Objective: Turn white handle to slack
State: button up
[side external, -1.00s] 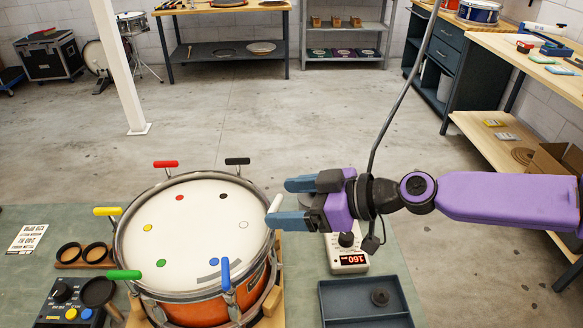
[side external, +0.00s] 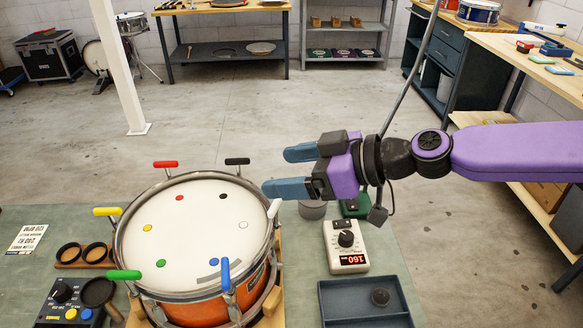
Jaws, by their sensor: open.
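The drum (side external: 190,240) stands on the bench with a white head and an orange shell. Coloured handles stick out around its rim. The white handle (side external: 274,208) is at the drum's right edge, tilted, near the white dot on the head. My gripper (side external: 282,171) is open and empty, with blue fingertips pointing left. In the picture its lower finger is just above the white handle. I cannot tell the gap in depth between them.
A white meter (side external: 346,247) showing 160 stands right of the drum, with a dark tray (side external: 328,308) in front of it. The blue handle (side external: 226,275) and black handle (side external: 237,161) neighbour the white one. A control box (side external: 62,305) is at lower left.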

jog(key=shift+s+f, duration=0.1)
send_near(277, 203)
jog(key=x, duration=1.2)
jog(key=shift+a, duration=0.1)
dwell(1.2)
jog(key=c, duration=1)
